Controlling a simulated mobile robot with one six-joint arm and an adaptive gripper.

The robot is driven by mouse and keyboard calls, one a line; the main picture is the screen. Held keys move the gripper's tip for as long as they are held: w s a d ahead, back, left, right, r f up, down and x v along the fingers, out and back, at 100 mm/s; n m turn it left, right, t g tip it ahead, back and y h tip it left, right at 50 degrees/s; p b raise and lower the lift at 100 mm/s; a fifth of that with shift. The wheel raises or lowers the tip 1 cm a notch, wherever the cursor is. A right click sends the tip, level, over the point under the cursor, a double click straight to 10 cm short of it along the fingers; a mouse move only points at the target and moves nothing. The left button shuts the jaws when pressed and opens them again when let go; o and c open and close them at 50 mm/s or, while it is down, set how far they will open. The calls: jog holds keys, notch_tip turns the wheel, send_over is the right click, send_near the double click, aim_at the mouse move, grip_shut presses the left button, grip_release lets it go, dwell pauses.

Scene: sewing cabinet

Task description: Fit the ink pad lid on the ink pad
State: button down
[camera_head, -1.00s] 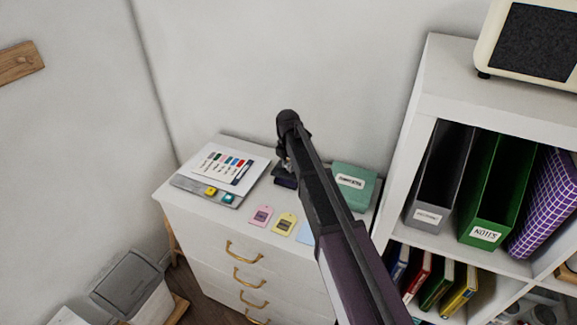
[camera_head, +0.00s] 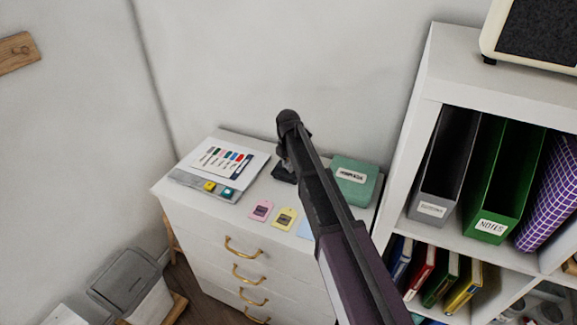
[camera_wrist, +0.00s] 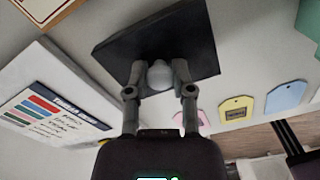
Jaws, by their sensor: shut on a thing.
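In the wrist view my gripper (camera_wrist: 160,80) has its two fingers closed on a pale rounded knob on a flat dark square plate, which looks like the ink pad lid (camera_wrist: 125,45). In the head view my gripper (camera_head: 286,160) is over the back middle of the white cabinet top, mostly hidden by my arm. A small dark shape (camera_head: 283,173) shows just below it; I cannot tell lid from pad there. The ink pad cannot be made out separately in either current view. Whether the lid touches it is hidden.
On the white cabinet top (camera_head: 180,184) lie a grey tray with a colour chart (camera_head: 225,160) at left, a pink tag (camera_head: 262,210) and a yellow tag (camera_head: 285,218) in front. A green box (camera_head: 354,190) stands close right. A wall is behind, a shelf unit (camera_head: 400,165) at right.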

jog(key=shift+f+b, duration=0.6)
jog(key=shift+f, duration=0.15)
dwell(1.4)
jog(key=shift+c, duration=2)
grip_release()
jog(key=shift+r, duration=0.15)
